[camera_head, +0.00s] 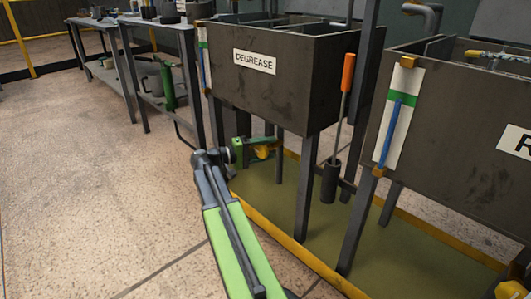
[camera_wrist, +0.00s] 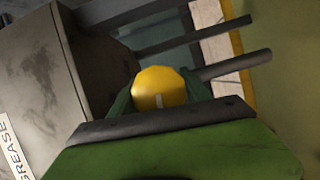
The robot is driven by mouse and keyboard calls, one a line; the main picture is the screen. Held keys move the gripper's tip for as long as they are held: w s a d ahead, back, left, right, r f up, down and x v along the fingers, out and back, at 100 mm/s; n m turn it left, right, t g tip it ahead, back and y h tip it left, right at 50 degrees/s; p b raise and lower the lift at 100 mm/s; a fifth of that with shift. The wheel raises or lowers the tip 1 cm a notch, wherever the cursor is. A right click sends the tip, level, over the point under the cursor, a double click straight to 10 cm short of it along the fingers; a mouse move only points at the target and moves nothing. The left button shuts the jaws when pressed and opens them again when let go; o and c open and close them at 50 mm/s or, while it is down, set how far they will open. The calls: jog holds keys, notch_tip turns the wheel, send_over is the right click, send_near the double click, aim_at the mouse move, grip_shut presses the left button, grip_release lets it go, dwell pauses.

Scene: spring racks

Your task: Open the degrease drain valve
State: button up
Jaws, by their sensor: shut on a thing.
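The dark degrease tank (camera_head: 300,92) stands on legs in the middle of the head view, with a white DEGREASE label (camera_head: 255,62) on its front. The yellow drain valve handle (camera_head: 263,153) is low under the tank. My gripper (camera_head: 262,147) reaches under the tank from the left and is shut on the handle. In the wrist view the rounded yellow handle (camera_wrist: 158,84) sits between my two dark green fingers. The lower part of the handle and the valve body behind it are hidden by my gripper.
Tank legs (camera_head: 305,190) stand close to the right of my gripper. A yellow-edged green floor tray (camera_head: 280,205) lies below. An orange-handled tool (camera_head: 346,75) hangs between the tanks. Another tank (camera_head: 455,120) is at right. Open floor (camera_head: 90,170) lies at left.

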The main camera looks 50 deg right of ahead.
jog(key=shift+w, duration=0.1)
dwell(0.3)
jog(key=o, duration=1.3)
jog(key=shift+c, duration=0.2)
jog(key=v, duration=1.7)
jog(key=shift+a, duration=0.3)
jog(key=shift+f, duration=0.15)
